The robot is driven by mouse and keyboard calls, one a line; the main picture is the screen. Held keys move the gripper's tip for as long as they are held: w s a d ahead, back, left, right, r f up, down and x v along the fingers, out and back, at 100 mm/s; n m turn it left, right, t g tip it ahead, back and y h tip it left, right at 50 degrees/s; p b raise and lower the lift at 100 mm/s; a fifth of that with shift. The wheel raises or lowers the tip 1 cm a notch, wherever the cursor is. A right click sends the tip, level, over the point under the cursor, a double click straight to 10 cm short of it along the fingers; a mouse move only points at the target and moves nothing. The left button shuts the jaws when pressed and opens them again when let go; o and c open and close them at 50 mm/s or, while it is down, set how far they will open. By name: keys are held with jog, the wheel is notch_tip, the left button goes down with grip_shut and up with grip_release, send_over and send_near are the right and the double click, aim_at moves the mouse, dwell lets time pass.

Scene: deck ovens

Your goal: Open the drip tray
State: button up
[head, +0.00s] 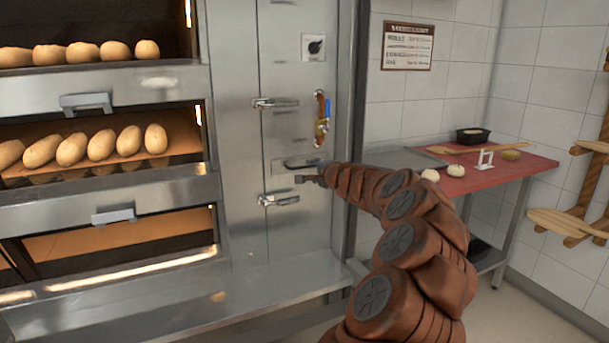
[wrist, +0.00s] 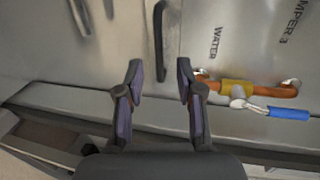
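A dark bar handle (head: 300,164) is on the steel panel to the right of the oven decks. It also shows in the wrist view (wrist: 159,35), where its near end lies ahead of and between my fingertips. I cannot read a label that marks it as the drip tray's handle. My gripper (head: 308,178) is just below and in front of this handle in the head view. In the wrist view my gripper (wrist: 160,75) is open, with its two fingers apart and nothing held. The fingers do not appear closed around the handle, and any contact is unclear.
An orange pipe with a blue-levered valve (head: 323,118) is right above the handle; its blue lever (wrist: 288,113) lies right of my fingers. Steel latches (head: 276,103) (head: 279,199) are on the panel. Bread decks (head: 110,85) stand left; a red-topped table (head: 490,172) stands right.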

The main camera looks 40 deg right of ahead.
aim_at(305, 167)
jog(key=shift+d+p+x, duration=0.1)
jog(key=shift+p+x, duration=0.15)
jog(key=shift+x, duration=1.7)
jog(key=shift+d+p+x, duration=0.15)
jog(key=shift+p+x, duration=0.1)
jog(key=shift+x, duration=1.7)
jog(key=shift+f, duration=0.1)
jog(key=shift+s, duration=0.1)
grip_shut()
